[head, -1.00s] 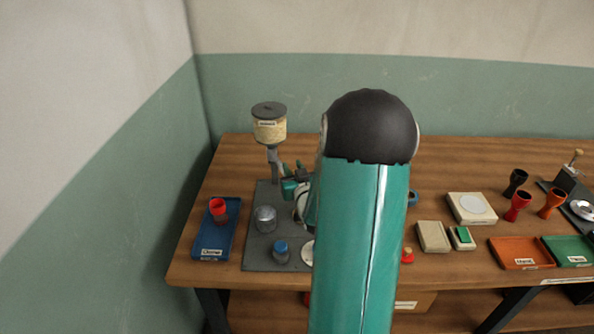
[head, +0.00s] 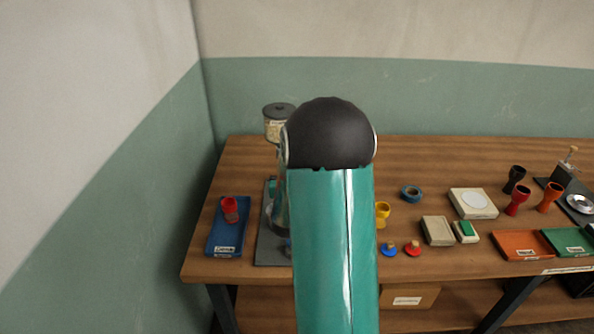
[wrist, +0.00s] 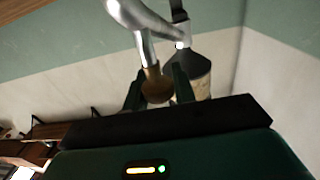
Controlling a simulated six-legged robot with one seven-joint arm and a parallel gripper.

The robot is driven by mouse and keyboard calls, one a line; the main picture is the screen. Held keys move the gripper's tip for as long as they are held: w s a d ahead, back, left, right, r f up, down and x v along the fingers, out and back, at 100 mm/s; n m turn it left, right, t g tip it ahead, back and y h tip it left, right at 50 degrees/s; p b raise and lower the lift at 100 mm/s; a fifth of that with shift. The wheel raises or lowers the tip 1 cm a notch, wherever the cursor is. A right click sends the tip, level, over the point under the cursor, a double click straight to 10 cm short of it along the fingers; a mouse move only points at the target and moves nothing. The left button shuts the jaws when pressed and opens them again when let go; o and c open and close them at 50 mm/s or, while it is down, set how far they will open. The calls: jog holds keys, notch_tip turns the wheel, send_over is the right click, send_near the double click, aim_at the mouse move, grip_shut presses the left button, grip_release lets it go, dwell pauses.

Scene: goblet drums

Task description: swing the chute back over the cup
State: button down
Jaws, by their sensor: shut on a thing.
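In the wrist view, a shiny grey metal chute (wrist: 142,18) comes down to a brown rounded knob (wrist: 156,86). My gripper (wrist: 157,88) is shut on this knob, one dark finger on each side. The hopper of pale grain (wrist: 197,78) is just to the right of the knob. In the head view, the hopper (head: 277,124) with its dark lid shows left of my arm, partly covered. My arm hides my gripper, the chute and most of the grey base plate (head: 268,252) there. I cannot tell where the chute's mouth is relative to a cup.
A red cup (head: 230,209) stands on a blue tray (head: 222,245) at the table's left end. Right of my arm are a yellow cup (head: 382,212), a blue tape roll (head: 411,192), small knobs and a scale (head: 473,204). Goblet drums (head: 517,200) stand farther right.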

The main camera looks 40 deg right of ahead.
jog(key=shift+w+a+m+g+h, duration=0.7)
jog(key=shift+a+m+g+h, duration=0.25)
jog(key=shift+g, duration=0.35)
jog(key=shift+w+a+m+g+h, duration=0.75)
jog(key=shift+m+g, duration=0.3)
jog(key=shift+g, duration=0.25)
jog(key=shift+a, duration=0.1)
jog(key=c, duration=1.1)
grip_release()
jog(key=shift+w+f, duration=0.1)
jog(key=shift+f, duration=0.05)
jog(key=shift+c, duration=0.2)
jog(key=v, duration=1.4)
